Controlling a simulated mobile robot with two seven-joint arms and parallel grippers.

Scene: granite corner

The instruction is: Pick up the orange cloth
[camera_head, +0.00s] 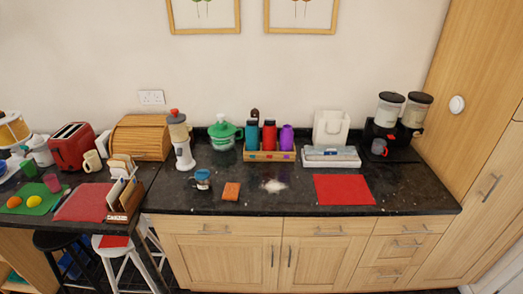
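A small orange cloth (231,191) lies folded and flat on the dark granite counter (300,205), near its front edge and left of the middle. A blue mug-like cup (202,179) stands just to its left. Neither of my grippers shows in the head view.
A red mat (344,190) lies to the right. Behind are a wooden crate (269,156) of bottles, a green pot (223,135) and a grinder-like appliance (181,140). A letter rack (127,197) stands at the left. The counter front near the cloth is clear.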

